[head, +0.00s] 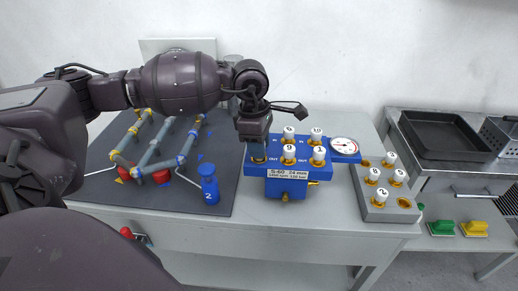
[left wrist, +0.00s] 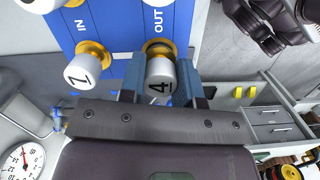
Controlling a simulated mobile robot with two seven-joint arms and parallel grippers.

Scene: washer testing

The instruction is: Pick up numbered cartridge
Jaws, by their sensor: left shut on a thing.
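My left gripper (head: 257,148) reaches down over the front left of the blue block (head: 287,188). In the left wrist view, its blue fingers (left wrist: 161,78) are shut on a white cartridge marked 4 (left wrist: 160,88). The cartridge lines up with a gold socket (left wrist: 158,46) beside the word OUT; I cannot tell how deeply it sits. In the head view the gripper hides this cartridge. White cartridges 9 (head: 289,150), 1 (head: 319,154), 8 (head: 289,135) and 10 (head: 316,135) stand upright on the block. My right gripper does not show.
A blue bottle marked 2 (head: 209,186) and a pipe frame (head: 150,150) are on the dark mat (head: 100,188). Table is free before the block.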

